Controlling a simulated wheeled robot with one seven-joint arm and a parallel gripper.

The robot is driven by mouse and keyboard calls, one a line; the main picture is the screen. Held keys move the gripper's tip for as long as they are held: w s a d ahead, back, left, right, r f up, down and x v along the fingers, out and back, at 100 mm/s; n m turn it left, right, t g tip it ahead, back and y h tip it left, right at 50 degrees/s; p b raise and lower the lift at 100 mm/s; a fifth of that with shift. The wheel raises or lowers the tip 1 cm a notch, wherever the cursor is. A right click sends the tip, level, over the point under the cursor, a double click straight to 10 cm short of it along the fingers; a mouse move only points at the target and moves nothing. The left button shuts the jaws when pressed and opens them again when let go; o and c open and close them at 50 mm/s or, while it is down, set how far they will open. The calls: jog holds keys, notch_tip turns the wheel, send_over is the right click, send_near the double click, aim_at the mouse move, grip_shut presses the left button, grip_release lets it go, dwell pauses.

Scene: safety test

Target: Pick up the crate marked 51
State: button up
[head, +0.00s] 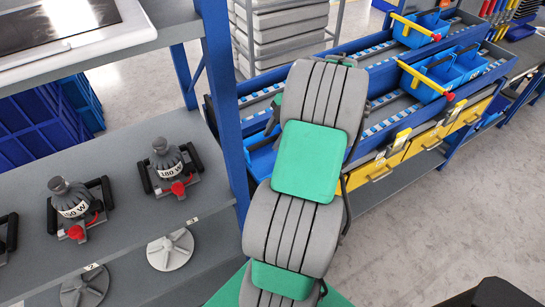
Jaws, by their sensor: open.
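No marking 51 can be read in the head view. A small blue crate (417,38) with a yellow bar and red tip sits on the upper part of the blue-framed rack at the upper right. A second blue crate (430,89) with a similar yellow bar sits lower on the same rack. A blue container (262,162) is partly hidden behind my grey and green arm at the rack's left end. My arm fills the middle of the view. My gripper does not show, and the arm hides part of the rack.
A grey shelf (130,235) with a blue post (222,100) stands close on the left, bearing dark 180 W devices (170,165). Yellow drawers (375,172) are under the rack. A large blue crate (45,120) is behind the shelf. Open floor (410,235) lies at the lower right.

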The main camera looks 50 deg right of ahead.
jog(key=x, duration=0.3)
jog(key=shift+s+a+f, duration=0.1)
jog(key=shift+f, duration=0.3)
jog(key=shift+f, duration=0.2)
dwell(0.5)
grip_shut()
dwell(1.3)
